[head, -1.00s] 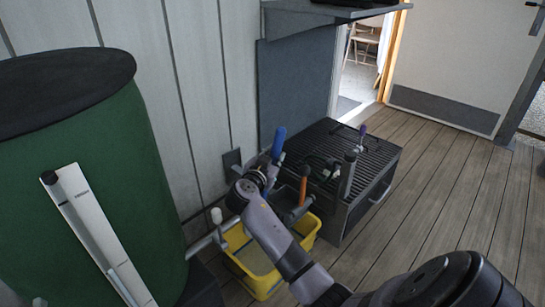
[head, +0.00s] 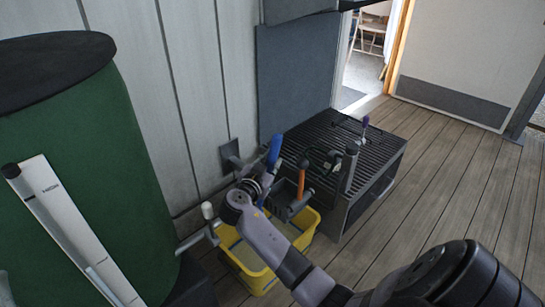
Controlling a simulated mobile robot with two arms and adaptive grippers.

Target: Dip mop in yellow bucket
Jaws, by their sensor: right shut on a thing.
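The yellow bucket (head: 262,283) stands on the floor below my right gripper, between the green barrel and the dark slatted box. My right gripper (head: 285,201) is over the bucket opening, partly hidden by my own wrist. It is shut on an upright, slightly tilted stick with a blue upper end (head: 274,150), which looks like the mop handle. A blue lower stretch shows beside my wrist. The mop head is hidden by my arm and the bucket, so I cannot tell whether it touches the inside. My left gripper is not in view.
An orange-handled tool (head: 302,176) stands close by the gripper. The slatted dark box (head: 372,190) is right of the bucket. The green barrel (head: 95,150) with a tap (head: 207,211) is at left. The wall is close behind. Wooden floor (head: 440,180) is clear at right.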

